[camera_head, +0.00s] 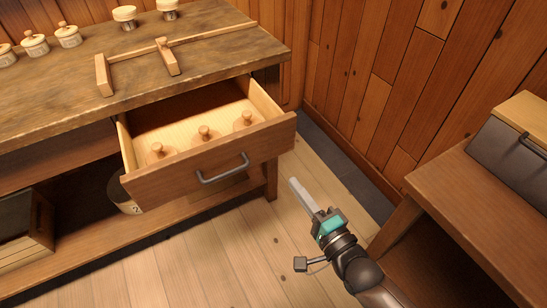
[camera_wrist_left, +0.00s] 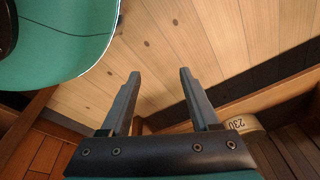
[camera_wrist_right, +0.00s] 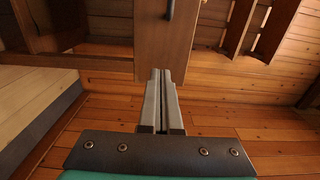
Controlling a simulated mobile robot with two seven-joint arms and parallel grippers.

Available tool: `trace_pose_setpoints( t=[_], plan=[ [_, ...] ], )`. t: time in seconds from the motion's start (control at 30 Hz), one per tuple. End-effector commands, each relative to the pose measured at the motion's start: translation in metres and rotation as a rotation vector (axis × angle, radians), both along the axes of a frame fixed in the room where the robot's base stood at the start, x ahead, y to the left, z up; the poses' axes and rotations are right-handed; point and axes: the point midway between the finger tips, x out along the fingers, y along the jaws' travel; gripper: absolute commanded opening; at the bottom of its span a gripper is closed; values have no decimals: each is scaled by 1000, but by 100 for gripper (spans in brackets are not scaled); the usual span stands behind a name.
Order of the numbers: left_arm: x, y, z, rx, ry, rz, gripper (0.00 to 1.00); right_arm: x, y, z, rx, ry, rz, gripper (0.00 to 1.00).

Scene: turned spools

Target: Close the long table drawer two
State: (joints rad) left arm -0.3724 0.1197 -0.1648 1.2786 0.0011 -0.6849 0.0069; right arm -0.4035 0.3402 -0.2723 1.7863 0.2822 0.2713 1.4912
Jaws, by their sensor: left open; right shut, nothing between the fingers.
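The long table (camera_head: 200,65) has a wooden drawer (camera_head: 175,178) pulled well out below its top. The drawer has a dark metal bar handle (camera_head: 223,168) on its front and several turned wooden spools (camera_head: 204,133) inside. My right gripper (camera_head: 294,184) is shut and empty, in front of and to the right of the drawer front, apart from the handle. In the right wrist view, my right gripper (camera_wrist_right: 161,75) points at the drawer front (camera_wrist_right: 160,45), with the handle (camera_wrist_right: 169,10) near the top edge. My left gripper (camera_wrist_left: 158,75) is open and empty; the head view does not show it.
A wooden clamp-like tool (camera_head: 167,57) and several lidded jars (camera_head: 68,36) stand on the tabletop. A lower shelf (camera_head: 75,245) holds a wooden crate (camera_head: 25,230). A second bench (camera_head: 480,190) with a grey box stands at right. The floor (camera_head: 215,255) before the drawer is clear.

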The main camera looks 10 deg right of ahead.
Motion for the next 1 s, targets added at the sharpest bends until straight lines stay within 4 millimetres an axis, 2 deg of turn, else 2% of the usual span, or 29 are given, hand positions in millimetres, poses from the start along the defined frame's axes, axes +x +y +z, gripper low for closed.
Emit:
trace_pose_setpoints(
  t=[0.1,0.5,0.8,1.0],
  plan=[
    [6,-6,6,-7,-2,1,62,18,6,-1,2,-3,-1,0],
    [21,-20,35,-21,-3,4,62,68,22,-2,0,-1,-1,0],
    [33,-25,59,-29,-24,6,62,95,31,-2,0,0,0,0],
    [38,-25,67,-32,-36,6,62,105,34,-2,-3,1,0,0]
  ],
)
